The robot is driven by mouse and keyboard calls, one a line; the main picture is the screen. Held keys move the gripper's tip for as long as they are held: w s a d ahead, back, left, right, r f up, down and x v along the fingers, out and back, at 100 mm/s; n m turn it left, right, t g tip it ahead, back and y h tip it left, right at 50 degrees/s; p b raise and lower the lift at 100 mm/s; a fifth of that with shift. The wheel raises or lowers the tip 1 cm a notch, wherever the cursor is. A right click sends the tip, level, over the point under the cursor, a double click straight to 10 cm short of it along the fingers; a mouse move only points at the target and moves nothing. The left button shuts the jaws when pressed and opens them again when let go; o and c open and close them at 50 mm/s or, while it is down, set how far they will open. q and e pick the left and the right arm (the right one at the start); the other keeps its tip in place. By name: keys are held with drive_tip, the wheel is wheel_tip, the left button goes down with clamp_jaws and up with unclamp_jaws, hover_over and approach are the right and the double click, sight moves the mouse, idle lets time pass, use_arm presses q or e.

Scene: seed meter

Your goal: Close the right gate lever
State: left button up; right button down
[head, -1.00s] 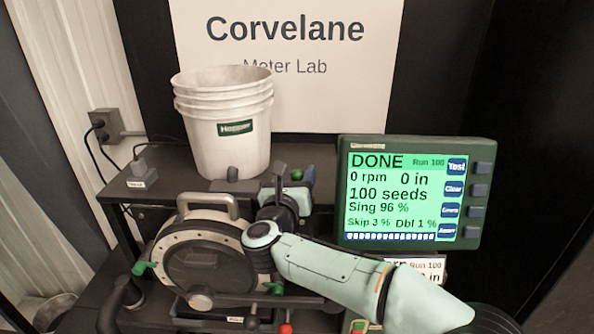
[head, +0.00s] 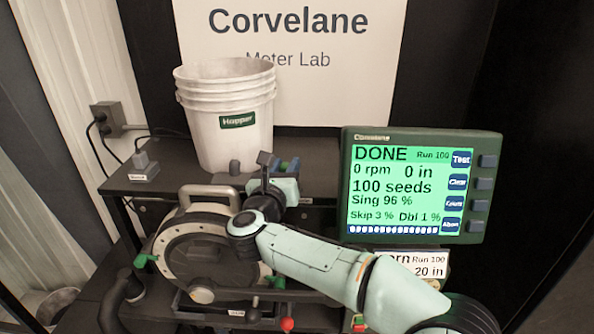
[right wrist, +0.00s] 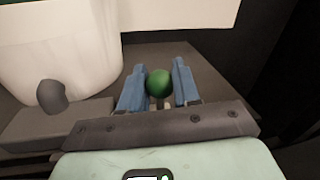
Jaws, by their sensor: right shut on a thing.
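The right gate lever shows as a green ball knob (right wrist: 159,84) between the two blue fingers of my right gripper (right wrist: 160,88) in the right wrist view. The gripper is shut on this knob. In the head view my right gripper (head: 288,165) is behind the round seed meter (head: 180,250), right of the white hopper bucket (head: 225,135). The lever's shaft is hidden by the gripper and arm. A second, dark grey knob (head: 234,167) stands to the left in front of the hopper. My left gripper is not in view.
A monitor (head: 350,180) reading DONE stands close to the right of my right arm. The meter's grey handle (head: 210,190) is just left of the gripper. A grey switch box (head: 143,168) sits at the shelf's left. The shelf between it and the hopper is mostly clear.

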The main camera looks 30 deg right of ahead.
drive_tip(key=c, duration=0.9)
unclamp_jaws()
drive_tip(key=shift+s+d, duration=0.1)
drive_tip(key=shift+d, duration=0.05)
drive_tip(key=shift+o, duration=0.2)
drive_tip(key=shift+s+a, duration=0.2)
drive_tip(key=shift+a, duration=0.1)
drive_tip(key=b+v, duration=0.3)
drive_tip(key=v, duration=0.9)
drive_tip(key=shift+s+a, duration=0.3)
